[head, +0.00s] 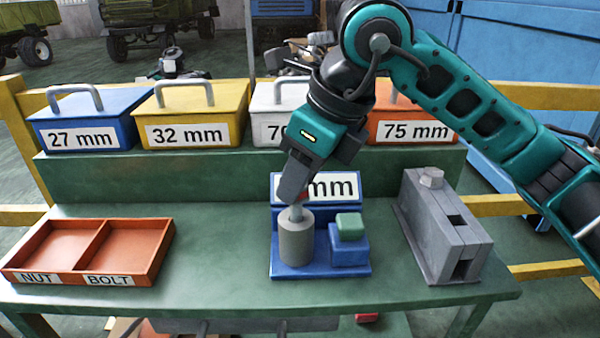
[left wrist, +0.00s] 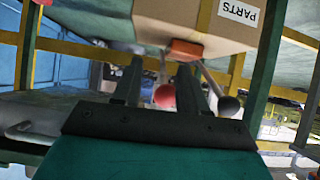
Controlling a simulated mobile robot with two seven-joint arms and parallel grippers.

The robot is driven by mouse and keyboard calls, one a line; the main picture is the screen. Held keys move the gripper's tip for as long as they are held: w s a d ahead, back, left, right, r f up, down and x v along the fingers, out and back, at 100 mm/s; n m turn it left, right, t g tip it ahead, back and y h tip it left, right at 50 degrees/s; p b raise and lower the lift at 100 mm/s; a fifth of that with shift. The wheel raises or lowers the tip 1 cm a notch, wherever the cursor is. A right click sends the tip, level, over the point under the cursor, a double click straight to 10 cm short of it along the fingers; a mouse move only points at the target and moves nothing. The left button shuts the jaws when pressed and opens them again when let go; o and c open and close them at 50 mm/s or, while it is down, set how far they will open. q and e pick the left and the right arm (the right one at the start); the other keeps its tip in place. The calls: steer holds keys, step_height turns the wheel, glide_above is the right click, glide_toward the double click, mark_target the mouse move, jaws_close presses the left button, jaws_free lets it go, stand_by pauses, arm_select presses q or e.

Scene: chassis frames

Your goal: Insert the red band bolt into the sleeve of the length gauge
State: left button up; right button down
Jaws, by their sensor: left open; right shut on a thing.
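The length gauge (head: 320,268) is a blue base on the green table with a grey cylindrical sleeve (head: 296,242) standing upright at its left. My right gripper (head: 297,190) is right above the sleeve, pointing down and shut on the red band bolt (head: 296,213). Whether the tip is inside the bore I cannot tell. The gripper hides part of the gauge's "mm" sign (head: 340,186). My left gripper (left wrist: 158,75) shows only in the left wrist view, open and empty.
A green-topped blue block (head: 349,240) stands right of the sleeve. A grey slotted block (head: 440,230) is at the right. An orange NUT/BOLT tray (head: 100,238) is at the left. Labelled boxes line the shelf behind. In the left wrist view is a PARTS carton (left wrist: 190,22).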

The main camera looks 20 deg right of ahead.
steer(key=shift+f+b, duration=0.95)
steer(key=shift+f, duration=0.15)
steer(key=shift+f+b, duration=0.65)
steer(key=shift+f, duration=0.05)
steer(key=c, duration=0.7)
jaws_free()
steer(key=p+v, duration=0.3)
steer(key=v, duration=1)
